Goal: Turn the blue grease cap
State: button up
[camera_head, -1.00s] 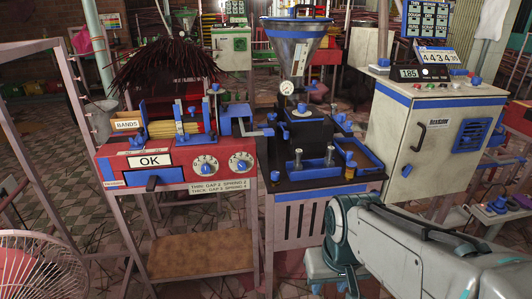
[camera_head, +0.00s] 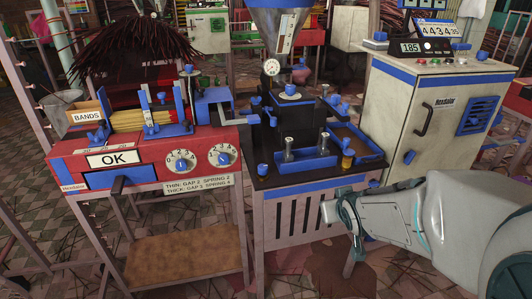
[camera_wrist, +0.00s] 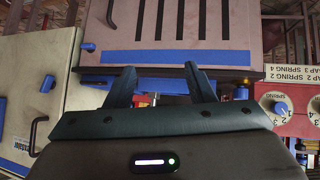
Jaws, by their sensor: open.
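The black extruder (camera_head: 300,118) stands on a dark table, with a steel hopper (camera_head: 280,15) above it. A blue cap (camera_head: 290,89) sits on top of the extruder. Other small blue knobs sit around it, one at the table's left front corner (camera_head: 262,169) and one on its right side (camera_head: 348,154). I cannot tell which is the grease cap. My gripper (camera_wrist: 160,72) is open and empty in the wrist view, its two dark fingers apart in front of the slatted stand (camera_wrist: 180,25). In the head view, my arm comes in from the right and its end is below the table's front edge.
The red machine (camera_head: 150,185) with dials and an OK sign stands close on the left. A cream control cabinet (camera_head: 405,110) with a handle stands on the right. A tray with two upright metal posts (camera_head: 288,148) lies at the table's front.

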jog(key=w+a+f+n+t+y+b, duration=0.2)
jog(key=w+a+t+y, duration=0.1)
jog(key=w+a+y, duration=0.15)
jog(key=n+t+y+b, duration=0.2)
jog(key=n+y+b, duration=0.1)
jog(key=y, duration=0.3)
send_near(266, 169)
jog(key=b+x, duration=0.2)
jog(key=x, duration=0.9)
jog(key=shift+w+a, duration=0.25)
jog(key=c, duration=1)
